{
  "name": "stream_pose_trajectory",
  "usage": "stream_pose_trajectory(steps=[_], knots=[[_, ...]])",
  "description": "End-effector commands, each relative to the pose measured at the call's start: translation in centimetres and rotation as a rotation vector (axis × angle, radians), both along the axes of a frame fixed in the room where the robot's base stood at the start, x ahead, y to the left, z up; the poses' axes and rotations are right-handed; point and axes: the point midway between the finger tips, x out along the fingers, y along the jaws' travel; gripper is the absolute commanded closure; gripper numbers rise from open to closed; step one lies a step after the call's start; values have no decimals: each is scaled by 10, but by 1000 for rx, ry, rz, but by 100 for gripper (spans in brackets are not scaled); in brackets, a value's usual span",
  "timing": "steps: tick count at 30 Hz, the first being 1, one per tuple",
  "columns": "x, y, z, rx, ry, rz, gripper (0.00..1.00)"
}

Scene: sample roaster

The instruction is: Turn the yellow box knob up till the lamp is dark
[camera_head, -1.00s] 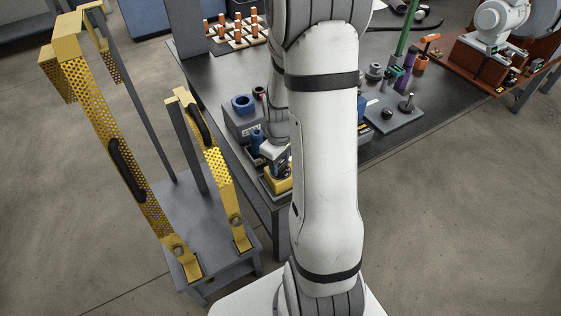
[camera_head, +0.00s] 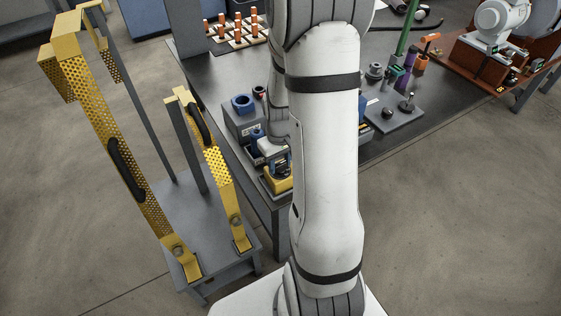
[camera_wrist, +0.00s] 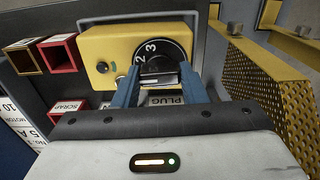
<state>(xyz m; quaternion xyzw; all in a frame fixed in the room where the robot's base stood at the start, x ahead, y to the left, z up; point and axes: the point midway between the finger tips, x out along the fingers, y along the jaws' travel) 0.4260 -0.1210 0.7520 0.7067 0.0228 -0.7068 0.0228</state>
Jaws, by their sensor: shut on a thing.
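The yellow box (camera_wrist: 115,42) fills the upper middle of the wrist view and shows small at the table's near edge in the head view (camera_head: 278,179). On its face is a black round dial knob (camera_wrist: 150,52) with white numbers 2 and 3 readable. My gripper (camera_wrist: 158,82), with blue fingers, is shut on the knob, one finger at each side of its lower part. The fingers hide part of the knob.
Red and brown open bins (camera_wrist: 60,52) lie left of the box in the wrist view. A yellow perforated guard (camera_wrist: 262,85) stands close on the right. In the head view, a grey block with a blue ring (camera_head: 242,104) stands behind the box.

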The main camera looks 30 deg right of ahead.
Motion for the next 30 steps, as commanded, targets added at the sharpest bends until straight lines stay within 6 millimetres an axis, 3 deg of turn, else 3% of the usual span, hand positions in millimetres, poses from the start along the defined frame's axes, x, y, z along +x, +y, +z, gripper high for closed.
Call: stream_pose_trajectory(steps=[15,30], knots=[[0,0,0,0,0,-358,85],[0,0,0,0,0,-440,85]])
